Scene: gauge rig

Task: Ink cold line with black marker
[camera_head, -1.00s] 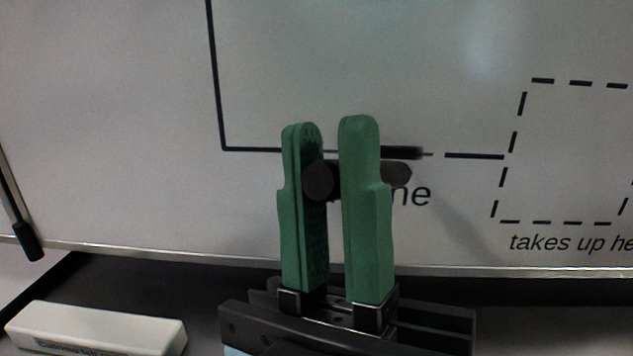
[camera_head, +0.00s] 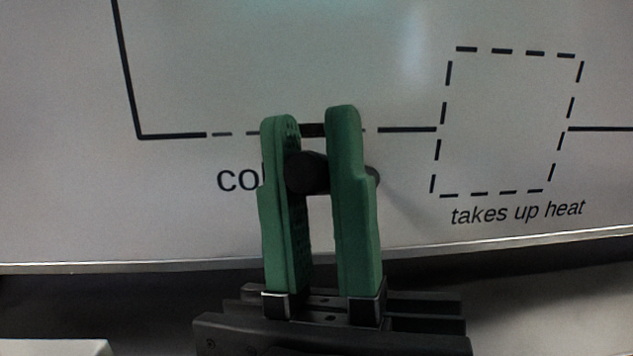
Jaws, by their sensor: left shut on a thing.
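The whiteboard (camera_head: 70,205) fills most of the head view. On it the cold line runs level, with a solid piece (camera_head: 172,136) at left, thin dashes (camera_head: 222,134) beside it, and a solid piece (camera_head: 407,130) at right. A thicker black stroke (camera_head: 313,130) shows between my fingers at line height. The label below is partly hidden; "co" shows. My left gripper (camera_head: 318,120), with green fingers, is shut on the black marker (camera_head: 308,172), whose dark round body shows between the fingers. I cannot tell whether its tip touches the board. My right gripper is not in view.
A dashed box (camera_head: 549,191) labelled "takes up heat" is drawn at right. The board's metal lower edge (camera_head: 120,265) runs behind my gripper. A white block (camera_head: 55,348) is cut off at the bottom left.

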